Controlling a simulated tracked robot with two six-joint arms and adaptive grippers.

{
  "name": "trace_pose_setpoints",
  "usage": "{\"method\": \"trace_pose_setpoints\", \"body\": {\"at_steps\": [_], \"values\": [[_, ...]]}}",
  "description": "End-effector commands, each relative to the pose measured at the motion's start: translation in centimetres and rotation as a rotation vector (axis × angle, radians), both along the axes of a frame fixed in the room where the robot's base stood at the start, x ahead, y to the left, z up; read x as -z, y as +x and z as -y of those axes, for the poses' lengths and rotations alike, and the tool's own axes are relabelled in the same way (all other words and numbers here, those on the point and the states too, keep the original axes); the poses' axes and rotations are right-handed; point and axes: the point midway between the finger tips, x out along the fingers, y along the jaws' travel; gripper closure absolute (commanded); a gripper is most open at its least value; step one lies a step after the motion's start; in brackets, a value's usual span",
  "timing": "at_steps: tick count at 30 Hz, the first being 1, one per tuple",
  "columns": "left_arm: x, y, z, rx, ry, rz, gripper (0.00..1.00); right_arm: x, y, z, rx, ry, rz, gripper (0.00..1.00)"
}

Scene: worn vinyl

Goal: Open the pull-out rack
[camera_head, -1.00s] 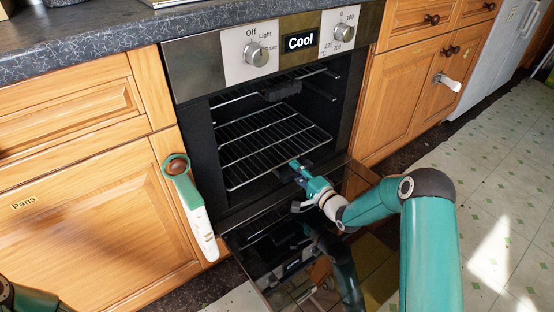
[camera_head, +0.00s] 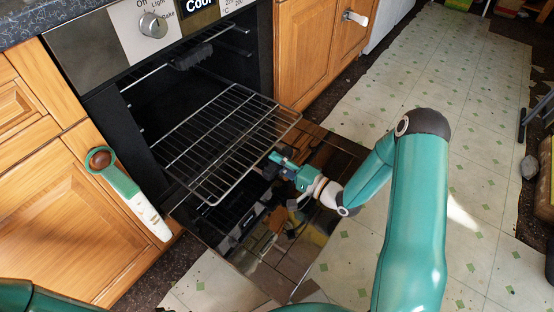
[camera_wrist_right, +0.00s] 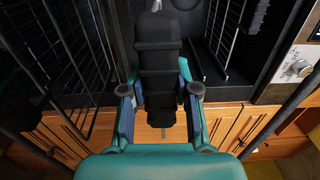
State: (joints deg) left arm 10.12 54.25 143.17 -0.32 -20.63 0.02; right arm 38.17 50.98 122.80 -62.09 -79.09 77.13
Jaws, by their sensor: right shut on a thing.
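My left gripper is out of view.
The oven door (camera_head: 290,250) lies open below the rack, glossy and reflective. A control panel with a knob (camera_head: 152,24) is above. A green and white fitting (camera_head: 130,192) is on the left cupboard.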

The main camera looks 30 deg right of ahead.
Motion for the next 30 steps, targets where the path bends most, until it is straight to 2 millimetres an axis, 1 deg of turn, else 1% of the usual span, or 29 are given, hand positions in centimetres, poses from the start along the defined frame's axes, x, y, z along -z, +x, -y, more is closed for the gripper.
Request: {"method": "trace_pose_setpoints", "body": {"at_steps": [1, 7, 8, 12, 13, 23, 26, 30], "values": [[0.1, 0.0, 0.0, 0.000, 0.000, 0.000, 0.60, 0.4, -0.1, -0.1, -0.005, -0.003, -0.010, 1.00], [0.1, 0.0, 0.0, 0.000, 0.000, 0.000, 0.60, 0.4, -0.1, -0.2, -0.005, -0.003, -0.010, 1.00], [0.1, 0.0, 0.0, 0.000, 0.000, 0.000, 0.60, 0.4, -0.1, -0.2, -0.005, -0.003, -0.010, 0.69], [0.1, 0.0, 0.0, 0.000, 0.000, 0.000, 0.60, 0.4, -0.1, -0.2, -0.005, -0.003, -0.009, 0.45], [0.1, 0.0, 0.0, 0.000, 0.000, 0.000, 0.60, 0.3, 0.0, -0.1, -0.004, -0.002, -0.008, 0.44], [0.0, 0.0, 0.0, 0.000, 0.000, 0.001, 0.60, 0.2, -0.1, -0.1, -0.003, -0.001, -0.005, 0.44], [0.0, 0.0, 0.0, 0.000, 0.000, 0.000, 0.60, 0.2, -0.7, 0.2, -0.003, -0.001, -0.005, 0.44], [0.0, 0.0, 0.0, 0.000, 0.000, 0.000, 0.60, 0.2, -2.5, 1.1, 0.001, 0.001, -0.007, 0.44]]}}
